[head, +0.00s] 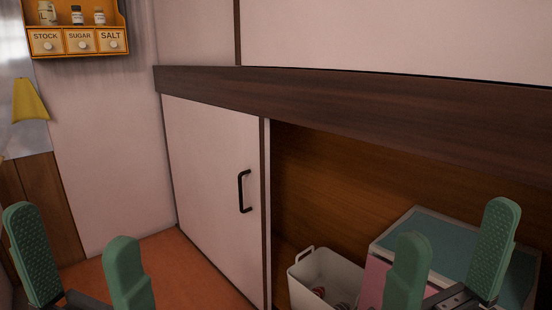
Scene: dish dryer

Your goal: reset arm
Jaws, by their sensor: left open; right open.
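My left gripper (80,270) is at the lower left of the head view. Its two green fingers stand wide apart with nothing between them. My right gripper (450,265) is at the lower right. Its green fingers are also apart, and no object is held between them. It shows in front of a teal-topped box in the open cabinet space; whether it touches the box cannot be told. The arms behind both grippers are mostly out of the picture.
A white sliding door (215,190) with a black handle (244,191) stands at the centre. Right of it, the open compartment holds a white bin (330,273) and the teal-topped box (420,222). A spice shelf (80,42) hangs upper left. Orange floor (170,265) is clear.

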